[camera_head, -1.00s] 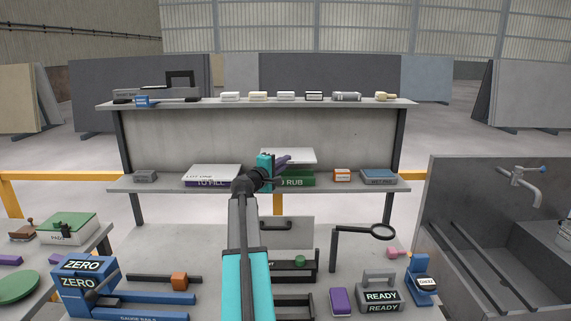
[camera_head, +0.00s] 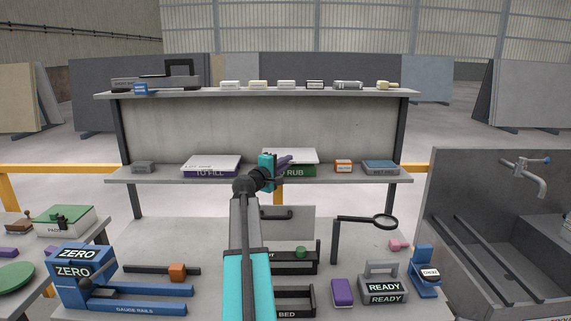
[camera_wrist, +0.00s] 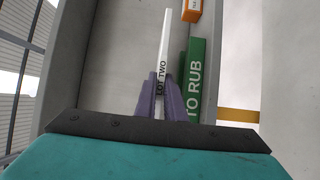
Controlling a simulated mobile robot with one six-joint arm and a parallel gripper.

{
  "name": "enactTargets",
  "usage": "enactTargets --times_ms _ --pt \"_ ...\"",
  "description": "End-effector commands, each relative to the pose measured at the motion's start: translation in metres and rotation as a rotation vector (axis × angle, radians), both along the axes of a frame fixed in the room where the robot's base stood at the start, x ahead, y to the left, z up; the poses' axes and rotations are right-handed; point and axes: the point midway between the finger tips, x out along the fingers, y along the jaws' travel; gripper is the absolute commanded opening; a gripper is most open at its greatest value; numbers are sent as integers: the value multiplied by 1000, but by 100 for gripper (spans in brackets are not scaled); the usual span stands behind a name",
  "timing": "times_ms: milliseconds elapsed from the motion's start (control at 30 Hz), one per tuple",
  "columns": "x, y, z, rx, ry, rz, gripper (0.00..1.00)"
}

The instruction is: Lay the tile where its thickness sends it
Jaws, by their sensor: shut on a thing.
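My gripper (camera_head: 280,163) is shut on the near edge of a white tile (camera_head: 296,154) at the lower shelf. In the wrist view the purple fingers (camera_wrist: 163,95) hold the tile's edge (camera_wrist: 165,48), marked LOT TWO. The tile lies flat over the green TO RUB block (camera_head: 296,171), and the wrist view shows a narrow gap between the tile and this block (camera_wrist: 196,80). To the left, a purple TO FILL block (camera_head: 211,173) carries another white slab (camera_head: 212,162). My gripper and arm hide the left part of the green block.
On the lower shelf (camera_head: 150,181), an orange-and-white box (camera_head: 343,166) and a blue-grey case (camera_head: 380,167) stand right of the green block. The upper shelf (camera_head: 215,95) overhangs with small boxes.

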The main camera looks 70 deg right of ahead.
Motion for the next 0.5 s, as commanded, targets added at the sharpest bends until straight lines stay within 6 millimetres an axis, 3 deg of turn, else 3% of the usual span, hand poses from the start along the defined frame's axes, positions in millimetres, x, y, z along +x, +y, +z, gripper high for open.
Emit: enactTargets --times_ms 500 --pt "1 1 -37 -2 0 2 0"
